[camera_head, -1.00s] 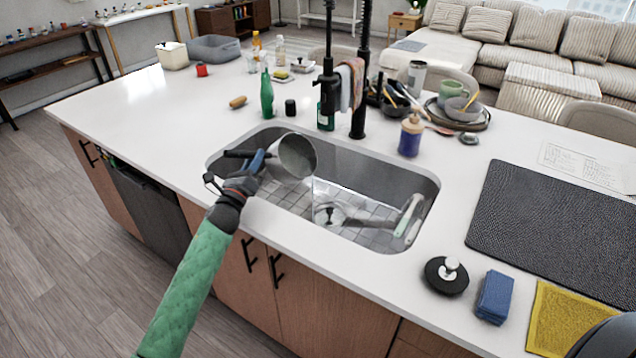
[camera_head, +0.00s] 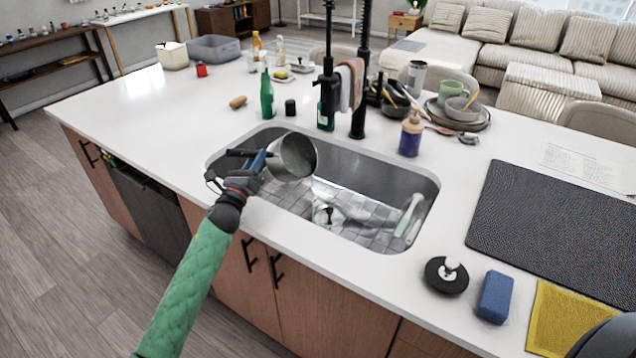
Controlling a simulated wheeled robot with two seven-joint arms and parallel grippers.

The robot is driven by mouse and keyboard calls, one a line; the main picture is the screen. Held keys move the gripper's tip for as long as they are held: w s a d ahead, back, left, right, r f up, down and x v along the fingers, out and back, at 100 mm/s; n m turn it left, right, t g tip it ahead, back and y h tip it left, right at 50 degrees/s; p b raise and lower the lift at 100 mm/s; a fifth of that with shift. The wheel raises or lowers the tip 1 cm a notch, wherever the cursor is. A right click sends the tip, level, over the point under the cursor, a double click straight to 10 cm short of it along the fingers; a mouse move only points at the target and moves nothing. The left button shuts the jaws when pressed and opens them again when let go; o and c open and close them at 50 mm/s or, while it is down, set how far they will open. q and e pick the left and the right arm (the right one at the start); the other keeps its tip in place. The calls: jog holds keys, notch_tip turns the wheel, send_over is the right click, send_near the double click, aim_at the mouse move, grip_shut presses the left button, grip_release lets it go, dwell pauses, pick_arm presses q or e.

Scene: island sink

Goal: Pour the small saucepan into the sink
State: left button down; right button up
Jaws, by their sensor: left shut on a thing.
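My left gripper (camera_head: 256,168) is shut on the dark handle of the small saucepan (camera_head: 292,157). The saucepan is grey metal and hangs over the left part of the sink (camera_head: 425,195), tilted with its mouth towards the right. The sink is a steel basin with a grid at the bottom. A clear sheen lies over the sink floor below the pan; I cannot tell how much liquid is left in the pan. A shiny utensil and a pale-handled brush (camera_head: 408,216) lie in the sink. My right gripper is not in view.
A black faucet (camera_head: 361,95) stands behind the sink, with a green bottle (camera_head: 266,96) and a soap dispenser (camera_head: 410,136) nearby. A black mat (camera_head: 560,235), a blue sponge (camera_head: 495,297) and a black lid (camera_head: 446,275) lie to the right. The counter left of the sink is mostly clear.

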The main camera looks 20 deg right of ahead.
pick_arm(q)
jog(key=shift+s+r, duration=0.1)
jog(key=shift+r, duration=0.05)
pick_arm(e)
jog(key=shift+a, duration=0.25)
pick_arm(q)
jog(key=shift+s+d+r+m, duration=0.2)
jog(key=shift+s+d+m, duration=0.05)
jog(key=shift+m, duration=0.35)
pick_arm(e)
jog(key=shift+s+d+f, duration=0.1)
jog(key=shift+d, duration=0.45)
pick_arm(q)
jog(key=shift+s+r+h, duration=0.1)
jog(key=shift+h, duration=0.3)
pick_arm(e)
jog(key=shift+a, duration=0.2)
pick_arm(q)
jog(key=shift+s+d+r+m, duration=0.1)
jog(key=shift+d+m, duration=0.05)
jog(key=shift+m, duration=0.15)
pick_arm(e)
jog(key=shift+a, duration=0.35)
pick_arm(q)
jog(key=shift+s+d+r+m+g, duration=0.1)
jog(key=shift+m+g, duration=0.2)
jog(key=shift+g, duration=0.1)
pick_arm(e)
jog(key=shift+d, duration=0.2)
